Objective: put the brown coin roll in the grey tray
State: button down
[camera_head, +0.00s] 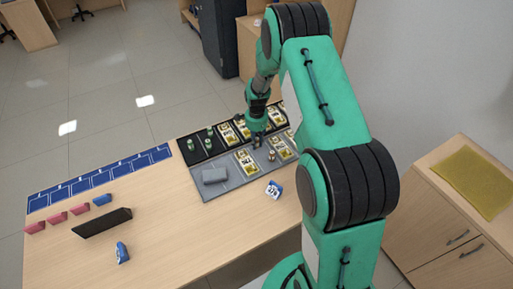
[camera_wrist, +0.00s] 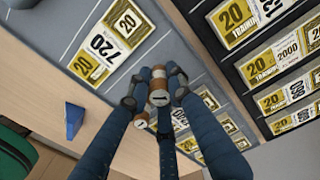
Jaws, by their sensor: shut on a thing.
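My gripper (camera_wrist: 157,94) is shut on a brown coin roll (camera_wrist: 160,98) with a pale band; its fingers close around it in the wrist view. In the head view my gripper (camera_head: 257,139) is over the far right part of the grey tray (camera_head: 238,178), and the held roll cannot be made out there. The grey tray (camera_wrist: 181,62) lies below the roll in the wrist view. Whether the roll touches the tray is unclear. Another small brownish roll (camera_wrist: 141,120) shows beside the fingers; a small roll (camera_head: 271,156) also stands on the grey tray in the head view.
Banknote bundles (camera_head: 246,161) and a grey pouch (camera_head: 215,176) lie on the grey tray. A black tray (camera_head: 197,155) with green rolls (camera_head: 190,145) and more bundles adjoins it behind. A blue-and-white item (camera_head: 273,189) lies in front. The wooden counter's (camera_head: 190,225) middle is clear.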

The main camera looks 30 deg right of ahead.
aim_at(257, 147)
jog(key=shift+f, duration=0.1)
jog(key=shift+f+b, duration=0.4)
jog(key=shift+f, duration=1.25)
jog(key=c, duration=1.6)
grip_release()
jog(key=shift+f, duration=0.15)
notch_tip(257, 147, up, 12)
jog(key=shift+r+p, duration=0.2)
jog(key=shift+p, duration=0.8)
